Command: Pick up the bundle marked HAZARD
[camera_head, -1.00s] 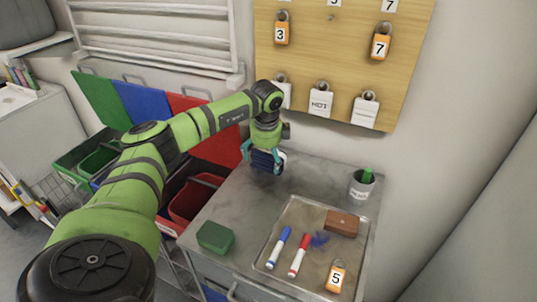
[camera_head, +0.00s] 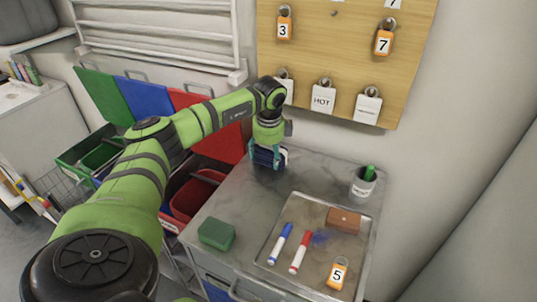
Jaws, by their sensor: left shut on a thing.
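My left gripper (camera_head: 268,158) points down over the back left of the grey worktop. Its fingers are shut on a dark blue thing (camera_head: 266,155), close to the top's surface. I cannot tell whether that thing touches the surface. I cannot read a HAZARD mark on it; the gripper and wrist cover much of it. No other readable HAZARD mark shows. My right gripper is out of view.
A tray (camera_head: 262,262) holds two markers, a brown block (camera_head: 344,220) and an orange padlock (camera_head: 338,273). A green box (camera_head: 217,234) and a pen cup (camera_head: 362,184) stand beside it. A pegboard (camera_head: 345,60) with padlocks and tags hangs behind. Bins (camera_head: 195,195) stand left.

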